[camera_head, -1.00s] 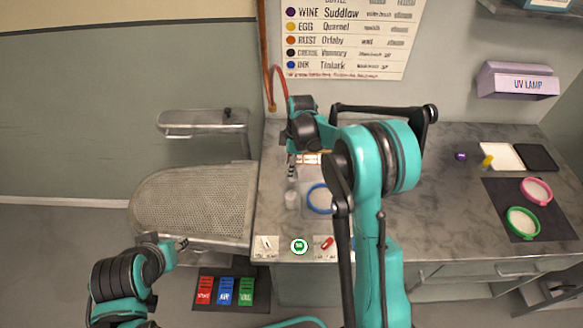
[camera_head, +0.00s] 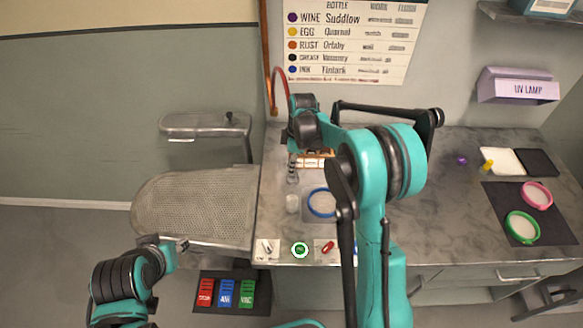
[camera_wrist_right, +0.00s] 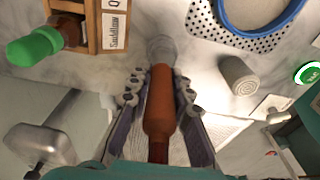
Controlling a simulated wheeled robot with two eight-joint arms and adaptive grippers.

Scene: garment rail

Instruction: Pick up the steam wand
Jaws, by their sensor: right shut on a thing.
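The steam wand (camera_wrist_right: 160,105) has an orange-brown body with a dark red end towards my wrist. A pale, round part shows beyond its far end. My right gripper (camera_wrist_right: 158,88) has its fingers on both sides of the body and is shut on it, above the marble counter. In the head view my right arm hides most of the wand; a red hose (camera_head: 281,76) loops from the wall pipe towards the gripper. My left gripper (camera_head: 183,245) is at lower left, by the ironing board's front edge; its jaws are too small to read.
A wooden rack (camera_wrist_right: 93,25) with a green-capped bottle (camera_wrist_right: 38,46) stands close beside the wand. The mesh board (camera_head: 195,207) is clear.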

